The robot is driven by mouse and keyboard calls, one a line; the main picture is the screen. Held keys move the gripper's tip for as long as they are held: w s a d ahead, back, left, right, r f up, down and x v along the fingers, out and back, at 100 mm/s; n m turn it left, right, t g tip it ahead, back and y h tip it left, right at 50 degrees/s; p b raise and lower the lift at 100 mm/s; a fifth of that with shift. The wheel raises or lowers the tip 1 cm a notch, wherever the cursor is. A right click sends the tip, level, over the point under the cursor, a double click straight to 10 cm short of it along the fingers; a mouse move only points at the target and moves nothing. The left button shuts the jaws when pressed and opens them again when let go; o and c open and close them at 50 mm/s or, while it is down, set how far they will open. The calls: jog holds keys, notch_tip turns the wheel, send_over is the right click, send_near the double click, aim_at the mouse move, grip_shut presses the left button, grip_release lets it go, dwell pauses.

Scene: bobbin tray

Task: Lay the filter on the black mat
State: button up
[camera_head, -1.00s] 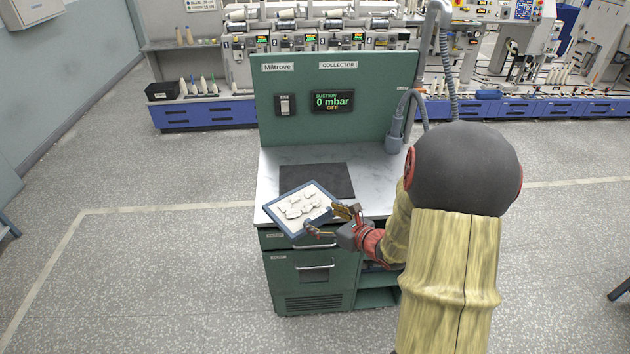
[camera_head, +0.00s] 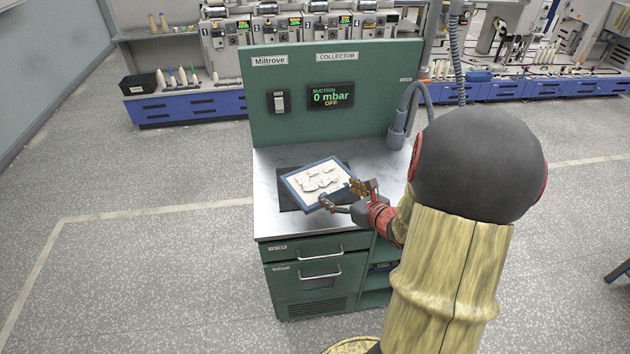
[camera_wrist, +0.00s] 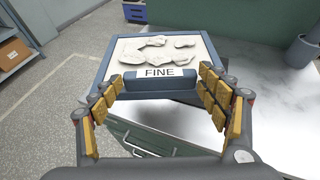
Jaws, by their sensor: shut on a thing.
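The filter (camera_head: 318,181) is a flat blue-grey frame with a white panel carrying several pale lint clumps. My gripper (camera_head: 345,194) is shut on its near right edge and holds it over the black mat (camera_head: 290,197). The filter looks slightly tilted and hides most of the mat; I cannot tell whether they touch. In the wrist view, the filter (camera_wrist: 160,88) has a raised grip labelled FINE between the fingers of my gripper (camera_wrist: 160,92). A strip of the dark mat shows behind its right side.
The marble-look worktop (camera_head: 272,163) is clear around the mat. A green back panel (camera_head: 350,120) with a switch and a display reading 0 mbar OFF stands behind. A grey hose (camera_head: 408,115) rises at the right rear. A drawer handle (camera_head: 320,256) is below the front edge.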

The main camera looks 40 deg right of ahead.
aim_at(335, 181)
jog(key=w+d+f, duration=0.1)
jog(key=w, duration=0.1)
jog(key=w+d+f+b, duration=0.1)
jog(key=w+d, duration=0.1)
jog(key=w, duration=0.1)
jog(key=w+d+f+b, duration=0.1)
jog(key=w+d+f, duration=0.1)
jog(key=shift+w+f, duration=0.1)
jog(key=shift+w, duration=0.05)
jog(key=w+f, duration=0.1)
jog(key=w+d+f+b, duration=0.1)
jog(key=f, duration=0.1)
jog(key=w+d+f, duration=0.1)
jog(key=shift+w+d+f, duration=0.1)
jog(key=shift+f, duration=0.2)
jog(key=shift+w+d+f+b, duration=0.15)
jog(key=shift+w+f+b, duration=0.05)
jog(key=shift+f+b, duration=0.1)
jog(key=shift+w+d+f+b, duration=0.15)
jog(key=shift+f+b, duration=0.5)
jog(key=shift+f, duration=1)
jog(key=shift+f, duration=0.2)
jog(key=o, duration=1.3)
jog(key=shift+r, duration=0.1)
